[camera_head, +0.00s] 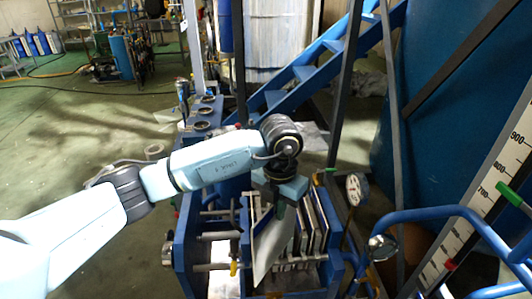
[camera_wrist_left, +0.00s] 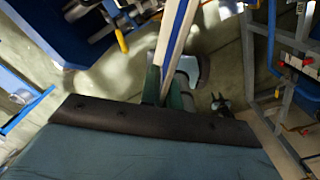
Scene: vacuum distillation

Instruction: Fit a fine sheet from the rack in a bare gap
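My left gripper (camera_head: 279,206) points down over the blue frame. It is shut on a thin pale sheet (camera_head: 272,243), which hangs tilted, its lower end toward the lower left. In the left wrist view the dark green fingers (camera_wrist_left: 167,92) close on the sheet (camera_wrist_left: 174,38), seen nearly edge-on with a blue strip along it. Several upright plates (camera_head: 316,222) stand side by side in the blue frame (camera_head: 187,240), just right of the held sheet. The sheet hides part of the frame, so I cannot tell whether its lower end touches anything. My right gripper is out of view.
A pressure gauge (camera_head: 357,188) stands right of the frame. Blue railings (camera_head: 440,213) and a tall white scale (camera_head: 488,190) are at the right. Blue stairs (camera_head: 305,74) rise behind. Metal rods and a yellow handle (camera_head: 234,268) lie left of the plates. Open floor is at the left.

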